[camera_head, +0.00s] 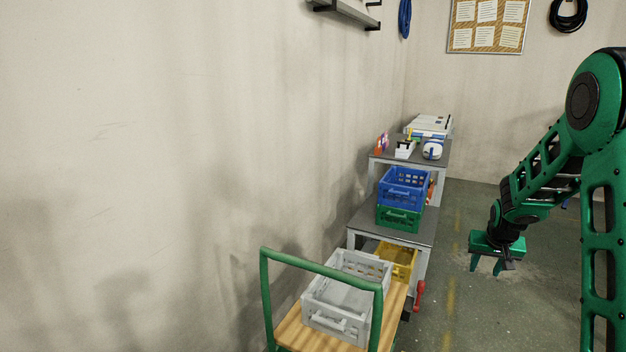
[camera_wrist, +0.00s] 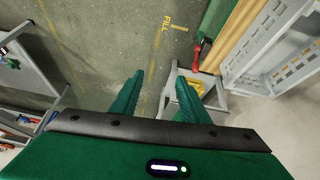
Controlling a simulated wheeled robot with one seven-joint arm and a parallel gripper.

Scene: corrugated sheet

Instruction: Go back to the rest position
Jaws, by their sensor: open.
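My gripper (camera_head: 487,266) hangs from my green arm at the right of the head view, pointing down over the bare floor. Its two green fingers are apart with nothing between them. In the wrist view the open fingers (camera_wrist: 160,98) show the grey floor between and beyond them. The gripper is to the right of the benches and touches nothing that I can see.
A trolley (camera_head: 292,333) carries a grey crate (camera_head: 335,325). Behind it, a grey bench (camera_head: 420,236) holds a blue crate (camera_head: 403,199) on a green crate (camera_head: 399,222). A yellow crate (camera_head: 405,256) sits lower. Floor (camera_head: 465,310) right of the benches is clear.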

